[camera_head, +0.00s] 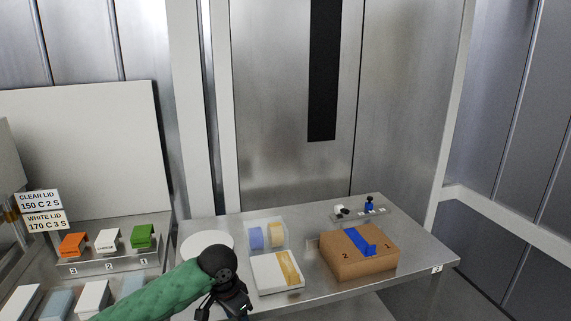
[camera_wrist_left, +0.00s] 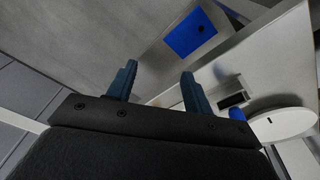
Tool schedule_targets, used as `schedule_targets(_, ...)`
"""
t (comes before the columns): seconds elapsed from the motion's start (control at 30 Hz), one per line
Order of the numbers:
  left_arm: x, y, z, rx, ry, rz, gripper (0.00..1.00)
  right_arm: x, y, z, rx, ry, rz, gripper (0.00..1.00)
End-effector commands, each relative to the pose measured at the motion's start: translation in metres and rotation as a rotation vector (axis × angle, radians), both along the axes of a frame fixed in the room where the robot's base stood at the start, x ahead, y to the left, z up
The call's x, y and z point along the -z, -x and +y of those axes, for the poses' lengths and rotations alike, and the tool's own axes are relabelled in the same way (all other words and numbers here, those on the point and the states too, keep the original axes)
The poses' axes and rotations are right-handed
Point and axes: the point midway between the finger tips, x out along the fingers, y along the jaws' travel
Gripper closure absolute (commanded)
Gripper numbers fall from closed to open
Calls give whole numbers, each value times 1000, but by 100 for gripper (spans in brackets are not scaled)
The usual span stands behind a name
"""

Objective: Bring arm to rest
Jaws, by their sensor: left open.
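My left arm, in a green sleeve, reaches in from the lower left of the head view. Its black gripper (camera_head: 226,306) is over the near left part of the metal table (camera_head: 400,282), left of a white box with a yellow band (camera_head: 277,272). In the left wrist view the two dark fingers of the gripper (camera_wrist_left: 158,84) stand apart with nothing between them. Only part of the gripper shows in the head view. My right gripper is in neither view.
A brown carton (camera_head: 340,265) with blue tape sits right of the white box. Behind are a clear tray (camera_head: 266,236) and a small rack (camera_head: 362,210). A white round plate (camera_head: 205,240) is partly behind my wrist. A stepped stand (camera_head: 110,263) holds orange, white and green items.

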Motion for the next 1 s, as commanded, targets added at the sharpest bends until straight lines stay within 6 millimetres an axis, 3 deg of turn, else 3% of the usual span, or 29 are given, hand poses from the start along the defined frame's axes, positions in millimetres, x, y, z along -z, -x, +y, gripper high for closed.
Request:
schedule_targets(0.2, 27, 30, -27, 8, 74, -35, 49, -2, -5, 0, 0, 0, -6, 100)
schedule_targets(0.5, 55, 67, -48, -28, 161, -87, 49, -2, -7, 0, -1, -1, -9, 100)
schedule_targets(0.73, 73, 96, -51, -87, 209, -122, 49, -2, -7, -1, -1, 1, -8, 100)
schedule_targets(1.0, 94, 131, -40, -186, 233, -157, 49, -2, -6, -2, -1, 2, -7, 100)
